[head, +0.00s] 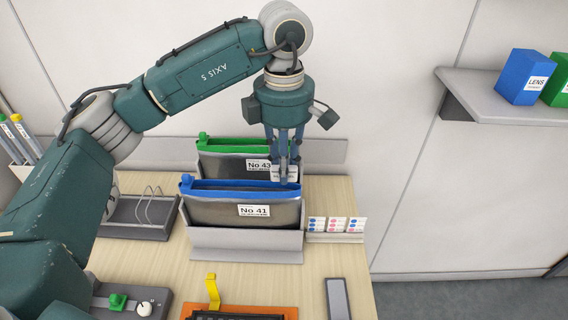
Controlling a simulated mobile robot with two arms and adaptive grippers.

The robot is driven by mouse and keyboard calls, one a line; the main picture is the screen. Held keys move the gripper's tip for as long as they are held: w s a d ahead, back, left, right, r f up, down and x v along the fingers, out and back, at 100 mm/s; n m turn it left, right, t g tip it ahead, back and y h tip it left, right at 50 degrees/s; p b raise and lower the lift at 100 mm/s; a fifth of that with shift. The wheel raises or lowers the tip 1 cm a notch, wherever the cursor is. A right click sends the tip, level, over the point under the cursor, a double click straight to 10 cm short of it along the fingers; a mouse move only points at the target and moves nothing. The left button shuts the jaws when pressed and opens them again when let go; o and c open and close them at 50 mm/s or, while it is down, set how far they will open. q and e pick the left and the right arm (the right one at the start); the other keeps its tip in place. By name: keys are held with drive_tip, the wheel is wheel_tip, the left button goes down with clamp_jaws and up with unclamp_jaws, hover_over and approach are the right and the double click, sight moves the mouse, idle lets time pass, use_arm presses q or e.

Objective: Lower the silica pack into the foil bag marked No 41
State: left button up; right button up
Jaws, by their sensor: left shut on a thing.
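The foil bag marked No 41 (220,211) is dark grey with a blue zip edge. It stands upright in a light grey holder (245,241) on the wooden table. My left gripper (284,178) points down over the right part of its blue edge. It is shut on the small white silica pack (278,173), which shows partly between and behind the fingers. I cannot tell whether the pack's lower end is inside the bag mouth. Another bag marked No 43 (230,163), with a green edge, stands just behind. My right gripper is not in view.
Colour-dotted cards (335,224) stand right of the holder. A grey tray (130,222) with wire loops is at left. An orange-edged item (240,309), a yellow tab (212,290) and a grey slab (338,298) lie in front. A shelf (500,105) with boxes is at right.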

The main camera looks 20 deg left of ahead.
use_arm(q)
drive_tip(key=shift+f+b, duration=0.9)
drive_tip(key=shift+f, duration=0.3)
drive_tip(key=shift+s+f+b, duration=0.25)
drive_tip(key=shift+f+b, duration=0.4)
drive_tip(key=shift+f, duration=0.15)
clamp_jaws()
drive_tip(key=shift+s, duration=0.1)
drive_tip(key=o, duration=0.8)
unclamp_jaws()
drive_tip(key=shift+f, duration=0.1)
drive_tip(key=shift+o, duration=0.9)
